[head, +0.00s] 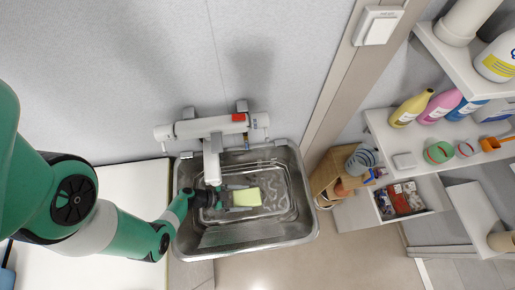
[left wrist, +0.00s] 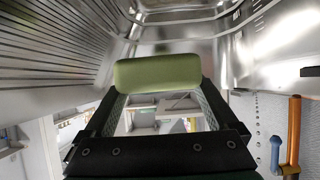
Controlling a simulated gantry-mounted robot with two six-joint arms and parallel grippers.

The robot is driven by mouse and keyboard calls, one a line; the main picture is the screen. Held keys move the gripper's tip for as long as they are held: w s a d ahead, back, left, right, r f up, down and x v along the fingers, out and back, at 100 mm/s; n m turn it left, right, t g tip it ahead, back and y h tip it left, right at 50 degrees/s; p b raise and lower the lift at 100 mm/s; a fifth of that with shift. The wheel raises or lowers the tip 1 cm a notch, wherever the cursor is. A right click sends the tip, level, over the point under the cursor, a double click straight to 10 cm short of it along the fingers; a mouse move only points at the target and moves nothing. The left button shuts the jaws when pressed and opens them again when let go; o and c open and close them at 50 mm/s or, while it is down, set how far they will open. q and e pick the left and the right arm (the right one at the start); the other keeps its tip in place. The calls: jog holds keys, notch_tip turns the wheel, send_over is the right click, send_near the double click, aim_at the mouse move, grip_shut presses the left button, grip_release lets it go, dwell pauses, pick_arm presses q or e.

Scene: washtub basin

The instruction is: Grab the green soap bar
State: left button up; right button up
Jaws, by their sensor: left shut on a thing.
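The green soap bar (head: 247,197) is inside the metal washtub basin (head: 310,225), toward its middle. My left gripper (head: 236,198) reaches into the basin from the left, and its fingers are at the bar. In the left wrist view the bar (left wrist: 157,72) lies across the fingertips, and the left gripper (left wrist: 158,92) is shut on it. Whether the bar touches the basin floor is hard to tell. My right gripper is in neither view.
A white faucet (head: 212,150) with a red mark hangs over the back of the basin, close to my left gripper. A white counter (head: 125,195) lies to the left. Shelves (head: 400,150) with several bottles and an open drawer (head: 430,195) stand to the right.

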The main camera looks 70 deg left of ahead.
pick_arm(q)
jog(key=shift+s+a, duration=0.2)
jog(key=shift+s, duration=0.65)
jog(key=shift+s+a, duration=0.25)
jog(key=shift+s, duration=0.65)
jog(key=shift+s+a, duration=0.2)
jog(key=shift+s, duration=0.65)
